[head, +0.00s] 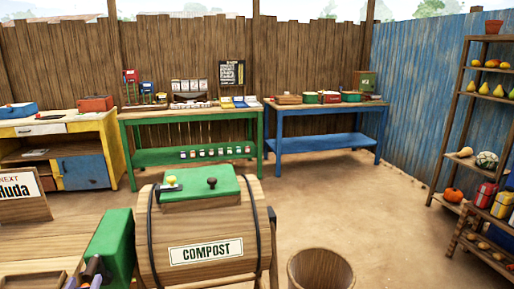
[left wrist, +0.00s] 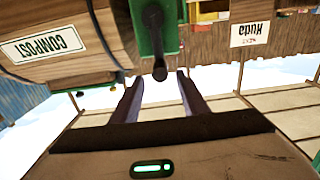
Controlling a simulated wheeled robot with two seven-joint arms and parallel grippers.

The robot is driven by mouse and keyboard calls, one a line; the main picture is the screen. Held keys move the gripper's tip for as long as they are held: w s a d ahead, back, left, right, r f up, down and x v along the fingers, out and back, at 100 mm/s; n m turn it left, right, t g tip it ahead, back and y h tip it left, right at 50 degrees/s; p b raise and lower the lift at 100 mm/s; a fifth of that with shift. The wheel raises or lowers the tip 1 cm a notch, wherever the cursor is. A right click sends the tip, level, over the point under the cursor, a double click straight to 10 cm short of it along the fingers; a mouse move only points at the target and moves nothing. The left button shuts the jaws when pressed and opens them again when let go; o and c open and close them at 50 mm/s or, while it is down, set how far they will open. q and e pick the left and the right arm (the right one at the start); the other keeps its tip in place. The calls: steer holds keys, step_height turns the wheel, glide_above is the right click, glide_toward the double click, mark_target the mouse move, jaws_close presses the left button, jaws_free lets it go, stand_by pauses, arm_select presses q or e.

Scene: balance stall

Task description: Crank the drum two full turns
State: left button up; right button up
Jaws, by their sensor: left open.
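The wooden compost drum (head: 203,228) lies on its side in the head view, with black bands, a COMPOST label and a green hatch (head: 205,186). A green housing (head: 112,245) sits at its left end. In the left wrist view, which is upside down, the drum (left wrist: 60,62) is at upper left. A dark crank (left wrist: 154,25) with a round grip (left wrist: 159,68) projects from the green housing. My left gripper (left wrist: 159,78) is open, its fingertips on either side of the grip's end; contact cannot be told. In the head view my left gripper (head: 90,272) is partly cut off. My right gripper is out of view.
A wooden bucket (head: 320,270) stands right of the drum. A wooden counter with a sign (head: 22,195) is at left. Yellow, green (head: 190,114) and blue (head: 325,143) tables line the back fence. A produce shelf (head: 468,120) stands at right. The middle floor is clear.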

arm_select(q)
steer(key=v, duration=0.4)
steer(key=shift+s, duration=0.4)
steer(key=shift+d, duration=0.1)
steer(key=s+d+f+m+g+h, duration=0.4)
steer(key=s+d+f+g, duration=0.5)
steer(key=s+d+f, duration=1.1)
steer(key=s+d+h, duration=0.2)
steer(key=d, duration=0.2)
steer(key=shift+s+d+f+m+h, duration=0.35)
steer(key=shift+m+h, duration=0.05)
steer(key=shift+a, duration=0.15)
